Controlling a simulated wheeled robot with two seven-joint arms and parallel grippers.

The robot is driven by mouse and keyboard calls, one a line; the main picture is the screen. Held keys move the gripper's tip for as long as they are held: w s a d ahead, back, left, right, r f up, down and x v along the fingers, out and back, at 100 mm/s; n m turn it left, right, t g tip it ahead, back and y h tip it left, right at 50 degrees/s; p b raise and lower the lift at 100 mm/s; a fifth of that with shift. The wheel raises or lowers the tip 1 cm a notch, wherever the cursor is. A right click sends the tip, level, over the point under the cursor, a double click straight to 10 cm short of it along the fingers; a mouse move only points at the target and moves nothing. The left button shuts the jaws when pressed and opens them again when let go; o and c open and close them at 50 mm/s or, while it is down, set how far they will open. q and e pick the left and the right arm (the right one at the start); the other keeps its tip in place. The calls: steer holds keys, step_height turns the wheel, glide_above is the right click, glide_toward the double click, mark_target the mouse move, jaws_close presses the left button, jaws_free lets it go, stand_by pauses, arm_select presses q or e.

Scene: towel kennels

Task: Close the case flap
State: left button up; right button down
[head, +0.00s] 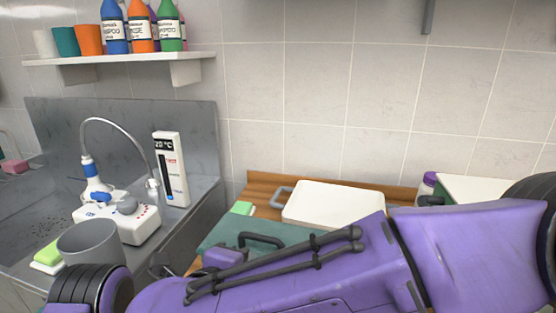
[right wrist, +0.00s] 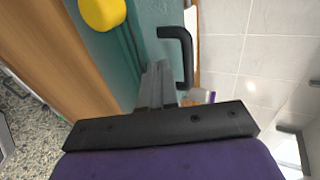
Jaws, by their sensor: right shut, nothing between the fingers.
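A teal panel with a black handle, apparently the case flap (head: 228,232), shows behind my purple arm in the head view; the arm hides its lower part. Its black handle (head: 262,239) is near the arm's upper edge. In the right wrist view the teal panel (right wrist: 112,62) fills the middle left, and the black handle (right wrist: 185,50) is at upper centre. My right gripper (right wrist: 158,68) is shut and empty, its grey fingers over the teal panel just left of the handle. Contact cannot be told. My left gripper is not in view.
A white case or lid with a grey handle (head: 335,204) lies behind on the wooden surface (head: 262,186). At left are a steel sink unit with a faucet (head: 88,170), a grey cup (head: 90,244) and a thermometer (head: 171,168). A yellow object (right wrist: 102,13) shows in the wrist view.

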steer(key=shift+s+f, duration=0.1)
steer(key=shift+f, duration=0.15)
stand_by(0.3)
steer(key=w+r+p+v, duration=0.1)
steer(key=r+p+v, duration=0.1)
steer(key=v, duration=1)
steer(key=shift+d+r+p, duration=0.15)
steer(key=shift+d+p, duration=0.05)
steer(key=shift+p, duration=0.3)
